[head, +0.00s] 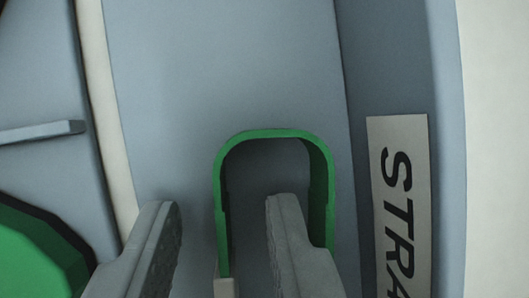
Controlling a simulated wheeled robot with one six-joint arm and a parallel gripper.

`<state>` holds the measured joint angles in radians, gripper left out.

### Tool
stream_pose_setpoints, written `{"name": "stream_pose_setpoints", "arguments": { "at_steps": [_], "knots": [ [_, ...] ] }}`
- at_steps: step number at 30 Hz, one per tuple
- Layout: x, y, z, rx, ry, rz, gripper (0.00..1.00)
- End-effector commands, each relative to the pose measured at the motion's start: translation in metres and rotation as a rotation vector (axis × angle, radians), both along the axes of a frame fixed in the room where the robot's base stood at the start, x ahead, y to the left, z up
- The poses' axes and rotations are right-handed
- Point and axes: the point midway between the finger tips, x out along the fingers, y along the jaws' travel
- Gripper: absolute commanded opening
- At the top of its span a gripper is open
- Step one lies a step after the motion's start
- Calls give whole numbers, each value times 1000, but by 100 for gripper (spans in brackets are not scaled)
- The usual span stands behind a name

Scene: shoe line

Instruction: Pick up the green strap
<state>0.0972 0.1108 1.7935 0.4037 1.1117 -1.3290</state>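The green strap (274,134) is a U-shaped band in the head view, standing on the floor of a grey-blue bin (225,60), its curved end away from me. My gripper (222,204) is open. Its left finger is outside the strap, to the left of the strap's left side. Its right finger is inside the loop, in front of the right side. The left side of the strap lies between the two fingers, with a visible gap to each. The strap's near ends are partly hidden by the right finger and the frame edge.
A label reading "STRA" (400,205) is on the bin's right wall. At the left, past a pale edge (105,120), are a green rounded object (35,255) with a dark rim and a grey bar (40,132). The bin floor beyond the strap is clear.

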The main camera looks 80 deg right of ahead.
Motion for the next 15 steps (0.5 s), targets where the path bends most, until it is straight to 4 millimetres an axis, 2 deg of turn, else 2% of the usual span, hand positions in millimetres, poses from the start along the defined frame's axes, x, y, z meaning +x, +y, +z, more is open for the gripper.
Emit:
{"name": "stream_pose_setpoints", "arguments": {
  "at_steps": [5, 9, 15],
  "knots": [
    [0, 0, 0, 0, 0, 0, 29],
    [0, 0, 0, 0, 0, 0, 2],
    [0, 0, 0, 0, 0, 0, 0]
  ]
}}
